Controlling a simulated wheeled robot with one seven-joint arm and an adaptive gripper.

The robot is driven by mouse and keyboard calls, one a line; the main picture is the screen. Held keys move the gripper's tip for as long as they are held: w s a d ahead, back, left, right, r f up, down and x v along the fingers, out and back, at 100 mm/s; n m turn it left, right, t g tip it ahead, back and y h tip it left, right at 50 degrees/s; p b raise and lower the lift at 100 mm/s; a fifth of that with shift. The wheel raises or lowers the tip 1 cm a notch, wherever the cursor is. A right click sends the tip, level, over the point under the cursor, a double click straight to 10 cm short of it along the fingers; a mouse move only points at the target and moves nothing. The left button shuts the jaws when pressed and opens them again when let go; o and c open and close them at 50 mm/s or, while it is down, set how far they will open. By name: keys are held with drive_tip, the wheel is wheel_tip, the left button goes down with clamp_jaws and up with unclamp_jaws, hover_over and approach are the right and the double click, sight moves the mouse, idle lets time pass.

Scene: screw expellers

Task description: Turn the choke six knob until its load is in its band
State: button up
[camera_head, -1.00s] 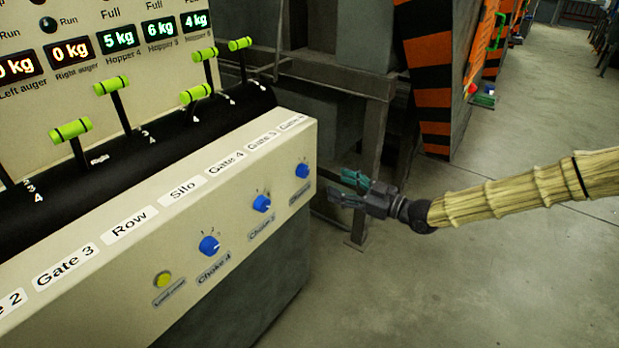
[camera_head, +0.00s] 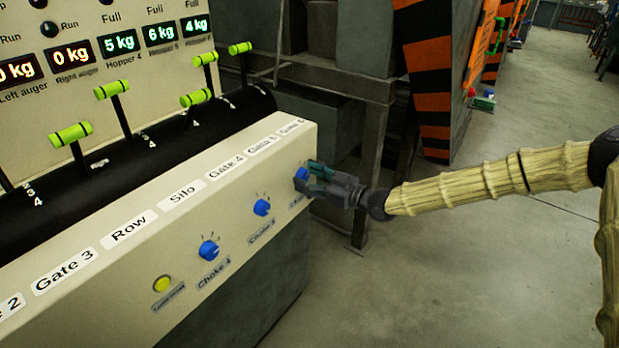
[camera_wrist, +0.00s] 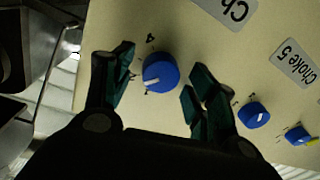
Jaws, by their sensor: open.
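The end blue knob (camera_head: 301,174) is the farthest right on the sloped panel, past the Choke 5 knob (camera_head: 262,207) and the Choke 4 knob (camera_head: 209,249). Its label is mostly hidden in the head view and cut off after "Ch" in the wrist view. My gripper (camera_head: 311,178) is at this knob. In the wrist view the knob (camera_wrist: 160,72) sits between my open fingers (camera_wrist: 163,75), with gaps visible on both sides. Its white pointer line shows. The rightmost display (camera_head: 195,24) reads 4 kg in green, under "Full".
Two displays beside it read 6 kg (camera_head: 160,33) and 5 kg (camera_head: 119,43) in green; the auger displays read 0 kg in red. Green-handled levers (camera_head: 195,98) stand behind the panel. A yellow button (camera_head: 163,284) is at lower left. The floor at right is open.

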drive_tip(key=c, duration=1)
drive_tip(key=shift+c, duration=0.2)
drive_tip(key=shift+m, duration=0.3)
drive_tip(key=m, duration=0.4)
drive_tip(key=shift+w+d+m+t, duration=0.1)
drive_tip(key=shift+m+t, duration=0.2)
drive_tip(key=shift+m, duration=1.8)
drive_tip(key=o, duration=1)
drive_tip(key=shift+f, duration=0.1)
